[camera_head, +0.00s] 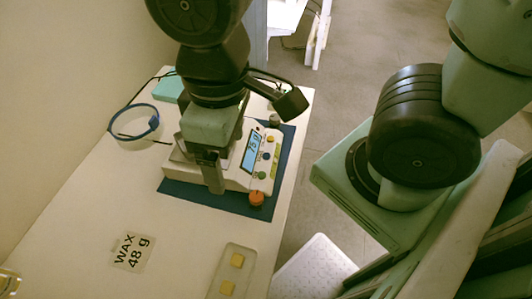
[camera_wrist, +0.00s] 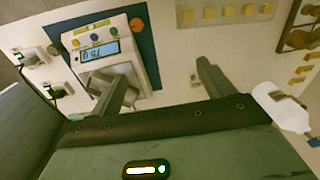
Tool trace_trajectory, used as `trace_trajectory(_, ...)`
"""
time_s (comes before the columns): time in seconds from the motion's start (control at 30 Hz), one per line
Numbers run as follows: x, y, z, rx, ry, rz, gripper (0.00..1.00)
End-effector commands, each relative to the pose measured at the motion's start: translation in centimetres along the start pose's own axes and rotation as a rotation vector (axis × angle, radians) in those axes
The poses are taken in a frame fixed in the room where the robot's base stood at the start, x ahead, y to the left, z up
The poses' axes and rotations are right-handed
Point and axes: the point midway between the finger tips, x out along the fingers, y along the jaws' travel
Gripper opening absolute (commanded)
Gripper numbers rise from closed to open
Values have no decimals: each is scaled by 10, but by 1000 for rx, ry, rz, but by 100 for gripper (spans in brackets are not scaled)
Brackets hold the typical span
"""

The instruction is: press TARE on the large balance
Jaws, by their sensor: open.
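The large balance (camera_head: 235,180) is a white unit on a blue mat (camera_head: 222,198), and it also shows in the wrist view (camera_wrist: 148,65). The TARE lettering is not legible. My gripper (camera_head: 213,180) points down over the pan side, left of the panel. In the wrist view my gripper (camera_wrist: 168,82) is open and empty, its fingers apart.
A card reading WAX 48 g (camera_head: 131,251) and a tray (camera_head: 236,271) with yellow blocks lie nearer on the white table. A blue ring (camera_head: 135,122) lies left of the balance. Small white devices (camera_wrist: 31,57) show at left in the wrist view.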

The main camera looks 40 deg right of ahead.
Motion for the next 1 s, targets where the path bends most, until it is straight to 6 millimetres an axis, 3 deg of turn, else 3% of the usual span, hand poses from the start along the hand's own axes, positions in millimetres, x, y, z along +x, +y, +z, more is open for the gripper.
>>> trace_trajectory(0.03, 0, 0, 0, 0, 0, 0, 66)
trace_trajectory(0.27, 0, 0, 0, 0, 0, 0, 2)
trace_trajectory(1.0, 0, 0, 0, 0, 0, 0, 0)
